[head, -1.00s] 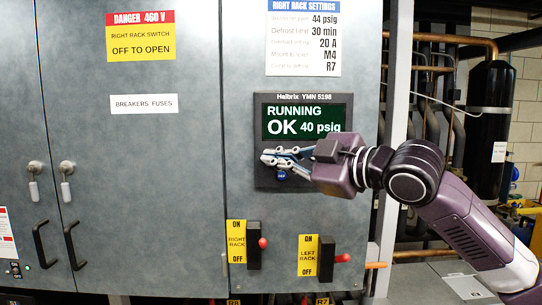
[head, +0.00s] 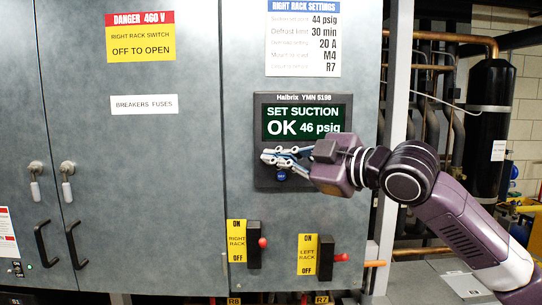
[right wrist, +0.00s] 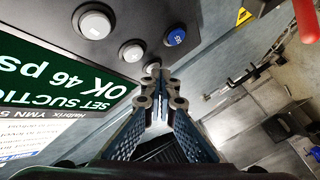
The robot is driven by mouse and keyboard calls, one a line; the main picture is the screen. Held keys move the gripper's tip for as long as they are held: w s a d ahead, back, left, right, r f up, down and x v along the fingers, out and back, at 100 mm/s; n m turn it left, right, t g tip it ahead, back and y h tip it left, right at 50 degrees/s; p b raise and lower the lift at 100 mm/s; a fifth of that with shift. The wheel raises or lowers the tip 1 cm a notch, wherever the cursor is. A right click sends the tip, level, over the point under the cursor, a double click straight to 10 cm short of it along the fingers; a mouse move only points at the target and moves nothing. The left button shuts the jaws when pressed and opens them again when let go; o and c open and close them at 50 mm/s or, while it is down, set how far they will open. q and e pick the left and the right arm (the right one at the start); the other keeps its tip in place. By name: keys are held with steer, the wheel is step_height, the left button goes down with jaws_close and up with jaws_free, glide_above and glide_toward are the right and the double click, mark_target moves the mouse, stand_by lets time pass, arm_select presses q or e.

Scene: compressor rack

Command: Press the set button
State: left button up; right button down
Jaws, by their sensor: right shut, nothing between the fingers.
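The controller panel (head: 264,184) is a dark box with a green display (head: 303,122) reading "SET SUCTION OK 46 psig". Its blue set button (head: 282,175) shows below my right gripper (head: 267,157), and also in the right wrist view (right wrist: 175,36). Grey buttons (right wrist: 95,22) (right wrist: 131,51) (right wrist: 152,70) lie in a row beside it. My right gripper, also in the right wrist view (right wrist: 160,88), is shut and empty. Its tips are at the nearest grey button, partly covering it; I cannot tell whether they touch. My left gripper is not in view.
A settings sheet (head: 303,38) above the panel lists 44 psig, 30 min, 20 A, M4 and R7. Two red-handled switches, right rack (head: 254,244) and left rack (head: 326,258), stick out below. Cabinet doors (head: 130,190) stand shut at left.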

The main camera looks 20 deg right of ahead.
steer(key=shift+s+a+f, duration=0.1)
steer(key=shift+s+a, duration=0.1)
steer(key=shift+s, duration=0.55)
steer(key=s, duration=0.2)
steer(key=s+a, duration=0.1)
steer(key=s, duration=0.1)
steer(key=shift+s+a+b, duration=0.2)
steer(key=shift+s+b, duration=0.15)
stand_by(0.7)
